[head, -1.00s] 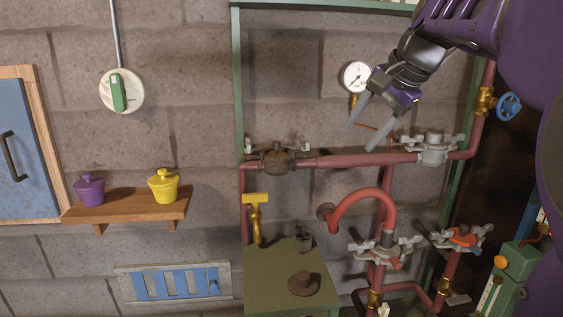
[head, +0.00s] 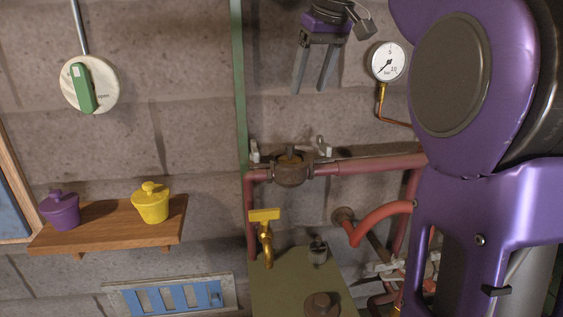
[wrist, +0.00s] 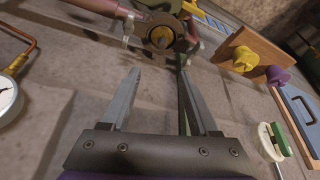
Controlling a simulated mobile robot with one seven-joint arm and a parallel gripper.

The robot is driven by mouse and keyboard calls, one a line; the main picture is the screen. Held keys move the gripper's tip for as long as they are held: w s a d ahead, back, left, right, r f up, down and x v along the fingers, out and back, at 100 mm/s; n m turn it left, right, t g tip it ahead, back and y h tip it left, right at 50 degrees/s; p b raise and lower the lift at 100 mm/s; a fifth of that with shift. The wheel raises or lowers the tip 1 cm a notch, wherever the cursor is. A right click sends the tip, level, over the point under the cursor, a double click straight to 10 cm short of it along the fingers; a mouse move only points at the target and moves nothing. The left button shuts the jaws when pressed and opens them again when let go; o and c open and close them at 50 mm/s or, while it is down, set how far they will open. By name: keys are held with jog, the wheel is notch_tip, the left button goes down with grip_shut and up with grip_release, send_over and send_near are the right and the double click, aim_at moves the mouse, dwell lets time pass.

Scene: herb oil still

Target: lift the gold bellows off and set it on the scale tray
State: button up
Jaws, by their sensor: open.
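A dark bronze fitting with a gold-coloured centre (head: 290,168) sits in the reddish pipe between two grey wing clamps. It may be the gold bellows, but I cannot tell for sure. It also shows in the wrist view (wrist: 160,39), beyond my fingertips. My gripper (head: 310,90) is open and empty, fingers pointing down, above this fitting and apart from it. In the wrist view the open fingers (wrist: 159,76) have nothing between them. I cannot make out the scale tray; my arm hides the right side of the head view.
A pressure gauge (head: 388,62) is right of my gripper. A yellow tap (head: 265,238) and a green-topped cabinet (head: 280,282) are below the pipe. A shelf (head: 105,228) holds a purple pot (head: 60,210) and a yellow pot (head: 150,204). A green-handled dial (head: 91,85) hangs left.

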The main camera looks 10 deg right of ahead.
send_near(290, 145)
notch_tip(290, 145, down, 3)
jog(key=shift+w+b+x, duration=0.2)
jog(key=shift+b+x, duration=0.2)
jog(key=shift+x, duration=1.15)
jog(key=shift+w+b+x, duration=0.25)
jog(key=shift+b+x, duration=0.1)
jog(key=shift+x, duration=1.2)
jog(key=shift+a+r, duration=0.2)
jog(key=shift+r, duration=0.05)
grip_shut()
